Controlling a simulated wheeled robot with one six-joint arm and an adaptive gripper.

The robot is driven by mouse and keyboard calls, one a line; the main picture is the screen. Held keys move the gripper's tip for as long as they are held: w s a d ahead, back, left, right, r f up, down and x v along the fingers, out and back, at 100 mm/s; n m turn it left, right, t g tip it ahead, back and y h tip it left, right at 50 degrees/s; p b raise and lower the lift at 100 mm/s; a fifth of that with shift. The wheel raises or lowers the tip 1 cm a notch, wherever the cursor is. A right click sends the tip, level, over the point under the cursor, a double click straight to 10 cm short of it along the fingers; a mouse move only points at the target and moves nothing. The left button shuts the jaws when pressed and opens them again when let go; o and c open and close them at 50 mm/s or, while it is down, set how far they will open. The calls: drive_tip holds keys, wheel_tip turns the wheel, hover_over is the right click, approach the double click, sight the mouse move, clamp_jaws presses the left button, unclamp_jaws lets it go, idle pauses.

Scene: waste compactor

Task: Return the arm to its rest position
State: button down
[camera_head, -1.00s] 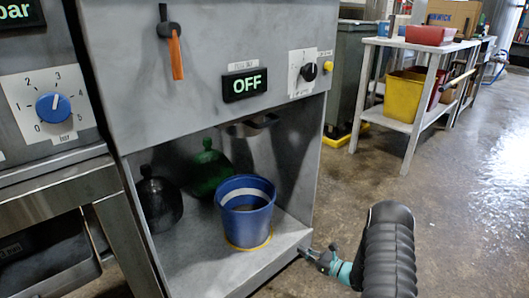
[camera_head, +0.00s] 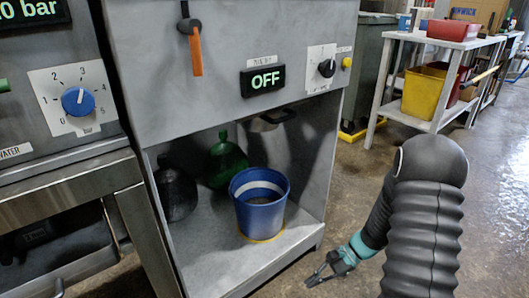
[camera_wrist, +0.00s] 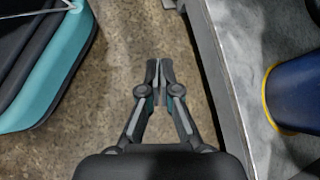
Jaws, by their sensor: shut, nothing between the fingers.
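My gripper (camera_head: 322,272) is in front of the compactor's lower right corner, outside its open bay, with my arm reaching in from the right. In the wrist view my gripper (camera_wrist: 154,68) points down over bare floor, its fingertips together and nothing between them. The grey compactor cabinet (camera_head: 225,105) has a blue bucket (camera_head: 258,215) with a white band standing upright in its open bay. Part of the blue bucket (camera_wrist: 296,95) and its yellow base ring show at the right of the wrist view. The fingers are apart from the cabinet edge.
An orange-handled lever (camera_head: 195,50), an OFF display (camera_head: 263,79) and a black knob (camera_head: 326,68) are on the cabinet front. Dark and green containers (camera_head: 226,162) stand in the bay. A metal shelf table (camera_head: 405,118) holds a yellow bin (camera_head: 425,95). Wet floor is clear at right.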

drive_tip(key=s+r+n+t+h+p, duration=0.2)
drive_tip(key=s+r+n+h, duration=0.1)
drive_tip(key=r, duration=0.9)
drive_tip(key=s+d+r+n+t+h+p, duration=0.1)
drive_tip(key=s+r+n+t+h+p, duration=0.1)
drive_tip(key=s+r+n, duration=0.3)
drive_tip(key=s+r+n+t+h+p, duration=0.2)
drive_tip(key=s+r, duration=0.7)
drive_tip(key=r, duration=1)
drive_tip(key=n+t+h, duration=0.1)
drive_tip(key=t+h, duration=0.1)
drive_tip(key=shift+d+r+n+h, duration=0.2)
drive_tip(key=shift+r+n+h, duration=0.2)
drive_tip(key=shift+s, duration=0.1)
